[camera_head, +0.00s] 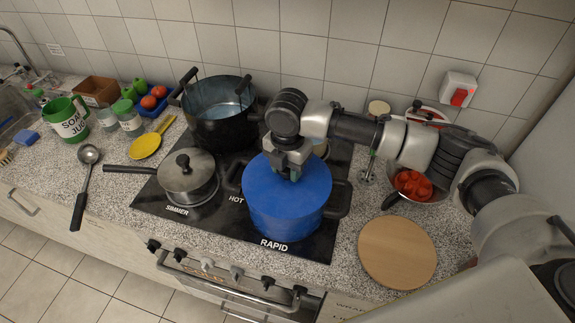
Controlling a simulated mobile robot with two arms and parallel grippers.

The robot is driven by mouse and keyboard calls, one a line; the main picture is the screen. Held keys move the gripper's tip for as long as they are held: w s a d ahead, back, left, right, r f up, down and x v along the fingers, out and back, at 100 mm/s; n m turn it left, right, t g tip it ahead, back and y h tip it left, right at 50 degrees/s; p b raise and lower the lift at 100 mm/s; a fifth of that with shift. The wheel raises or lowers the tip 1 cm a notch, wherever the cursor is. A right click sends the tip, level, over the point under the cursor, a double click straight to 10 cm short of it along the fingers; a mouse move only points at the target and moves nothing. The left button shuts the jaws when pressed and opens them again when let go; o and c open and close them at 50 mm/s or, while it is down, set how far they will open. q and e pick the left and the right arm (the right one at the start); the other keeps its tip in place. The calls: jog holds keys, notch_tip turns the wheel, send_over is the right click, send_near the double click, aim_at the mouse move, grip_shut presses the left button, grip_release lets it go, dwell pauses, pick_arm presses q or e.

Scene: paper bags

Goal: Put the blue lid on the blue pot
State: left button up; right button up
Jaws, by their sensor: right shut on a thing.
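The blue pot (285,228) stands on the front right of the black hob, over the "RAPID" mark, with black handles at its sides. The blue lid (265,187) covers the top of the pot. I cannot tell whether the lid rests on the rim or is held just above it. My right gripper (293,172) points down at the middle of the lid and is shut on it, hiding its knob. My left gripper is not in view.
A large black pot (222,128) stands behind, close to my right gripper. A lidded saucepan (187,179) is to the left. A round wooden board (397,250) lies at the right, and a bowl with red pieces (413,185) stands behind it.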

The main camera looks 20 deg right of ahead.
jog(key=shift+f, duration=0.2)
jog(key=o, duration=1.6)
jog(key=shift+c, duration=0.2)
notch_tip(320, 180, up, 7)
jog(key=p, duration=0.8)
jog(key=shift+s, duration=0.1)
